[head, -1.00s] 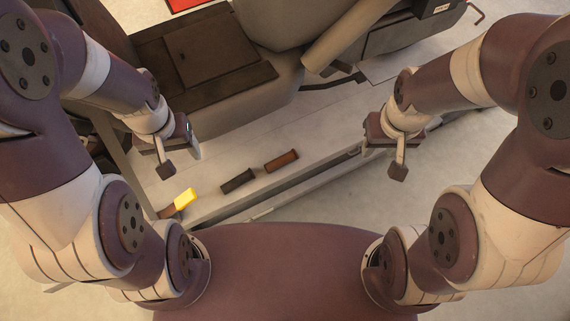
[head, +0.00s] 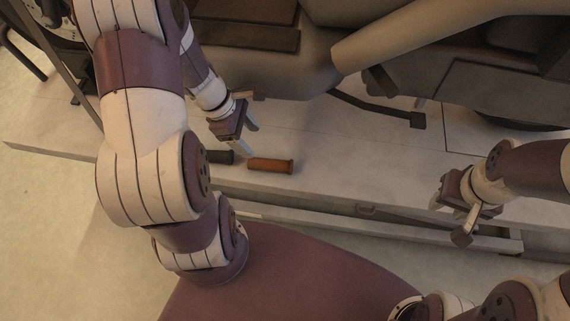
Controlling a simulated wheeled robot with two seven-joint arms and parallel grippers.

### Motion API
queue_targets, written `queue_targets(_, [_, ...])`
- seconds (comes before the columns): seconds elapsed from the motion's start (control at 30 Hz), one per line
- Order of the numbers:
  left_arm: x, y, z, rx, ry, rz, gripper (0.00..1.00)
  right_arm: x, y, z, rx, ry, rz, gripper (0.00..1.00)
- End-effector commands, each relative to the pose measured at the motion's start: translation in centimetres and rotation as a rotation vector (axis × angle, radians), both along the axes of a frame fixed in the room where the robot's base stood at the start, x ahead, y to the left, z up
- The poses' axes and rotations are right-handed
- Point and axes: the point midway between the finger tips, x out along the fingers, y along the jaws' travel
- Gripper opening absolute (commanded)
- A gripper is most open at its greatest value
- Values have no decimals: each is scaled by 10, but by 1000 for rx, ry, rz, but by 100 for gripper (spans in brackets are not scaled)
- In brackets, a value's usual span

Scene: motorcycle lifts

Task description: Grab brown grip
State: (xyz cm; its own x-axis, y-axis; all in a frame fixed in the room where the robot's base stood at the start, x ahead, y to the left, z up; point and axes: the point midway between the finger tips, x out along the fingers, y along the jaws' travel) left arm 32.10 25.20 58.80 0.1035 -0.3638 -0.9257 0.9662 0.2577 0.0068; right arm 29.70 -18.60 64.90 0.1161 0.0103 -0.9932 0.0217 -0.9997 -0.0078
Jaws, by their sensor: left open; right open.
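The brown grip (head: 270,165) lies on its side on the pale lift platform, left of the middle in the head view. A dark grip (head: 219,157) lies just left of it, partly hidden by my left arm. My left gripper (head: 245,139) is open and empty, above and slightly left of the brown grip's left end, apart from it as far as I can tell. My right gripper (head: 466,226) is open and empty over the platform's front edge at the right, far from the grips.
The motorcycle (head: 400,50) stands along the back of the platform (head: 340,180), with a dark pedal lever (head: 385,112) sticking out. A ledge runs along the platform's front. The platform right of the brown grip is clear.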

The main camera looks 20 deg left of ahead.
Motion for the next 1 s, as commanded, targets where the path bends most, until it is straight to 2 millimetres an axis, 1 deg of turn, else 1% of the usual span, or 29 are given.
queue_targets(0.07, [0,-4,-12,-3,9,12,66,0,0,-9,0,0,0,43])
queue_targets(0.2, [3,-15,-47,-4,10,12,66,0,0,-33,0,1,0,43])
queue_targets(0.23, [4,-18,-53,-3,10,11,66,0,0,-37,0,1,0,43])
queue_targets(0.3, [6,-22,-64,-1,9,11,66,0,0,-44,0,1,0,43])
queue_targets(0.47, [8,-27,-75,-1,8,11,66,0,0,-51,0,1,0,43])
queue_targets(0.57, [10,-30,-89,-2,9,10,66,0,0,-63,0,0,0,43])
queue_targets(0.7, [16,-37,-116,0,8,10,66,0,1,-86,0,1,0,43])
queue_targets(0.8, [17,-41,-122,-1,7,10,66,0,0,-90,0,1,0,43])
queue_targets(1.0, [17,-41,-119,0,8,11,66,0,1,-86,0,0,0,43])
